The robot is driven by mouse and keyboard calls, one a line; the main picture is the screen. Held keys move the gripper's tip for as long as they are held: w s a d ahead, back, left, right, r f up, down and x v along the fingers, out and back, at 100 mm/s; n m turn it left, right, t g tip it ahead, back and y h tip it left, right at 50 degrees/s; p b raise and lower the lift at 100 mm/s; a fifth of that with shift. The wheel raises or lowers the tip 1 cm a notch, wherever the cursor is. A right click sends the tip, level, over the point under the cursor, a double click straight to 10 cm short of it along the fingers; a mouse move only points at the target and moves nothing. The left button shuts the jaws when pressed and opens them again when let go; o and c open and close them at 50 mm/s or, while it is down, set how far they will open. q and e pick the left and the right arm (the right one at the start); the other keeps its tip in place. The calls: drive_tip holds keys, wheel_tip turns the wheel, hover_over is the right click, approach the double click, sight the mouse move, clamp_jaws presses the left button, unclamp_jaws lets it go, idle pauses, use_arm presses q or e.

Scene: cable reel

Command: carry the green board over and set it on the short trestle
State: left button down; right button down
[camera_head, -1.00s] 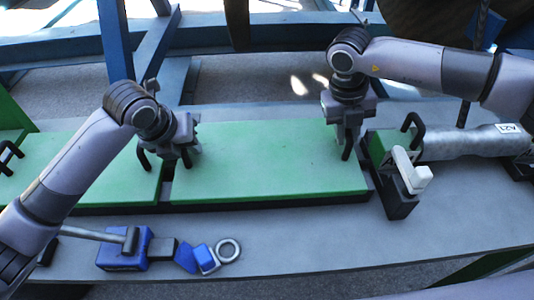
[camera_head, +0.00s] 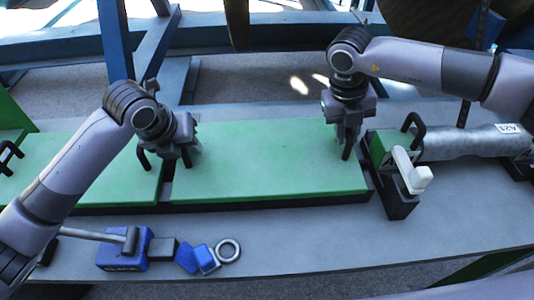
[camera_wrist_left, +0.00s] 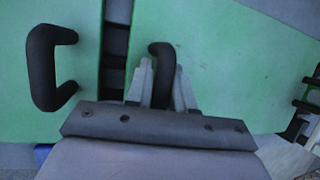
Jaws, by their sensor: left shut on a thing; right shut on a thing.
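The green board (camera_head: 265,165) lies flat and low over the grey bench, with a dark edge along its front. My left gripper (camera_head: 183,160) is at its left end. In the left wrist view, the same gripper (camera_wrist_left: 162,95) is shut on a black loop handle (camera_wrist_left: 157,52) of this board. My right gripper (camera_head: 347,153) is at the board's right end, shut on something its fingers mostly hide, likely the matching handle. No gap under the board can be made out. I cannot tell which structure is the short trestle.
A second green board (camera_head: 95,180) with black handles lies close on the left, a narrow gap between. At right are a green-and-black block (camera_head: 380,155), a white-topped black piece (camera_head: 408,180) and a silver cylinder (camera_head: 470,143). Blue tools (camera_head: 122,258) and a ring (camera_head: 229,250) lie in front.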

use_arm(q)
drive_tip(key=shift+d+r, duration=0.15)
drive_tip(key=shift+r, duration=0.1)
use_arm(e)
drive_tip(key=shift+r, duration=0.1)
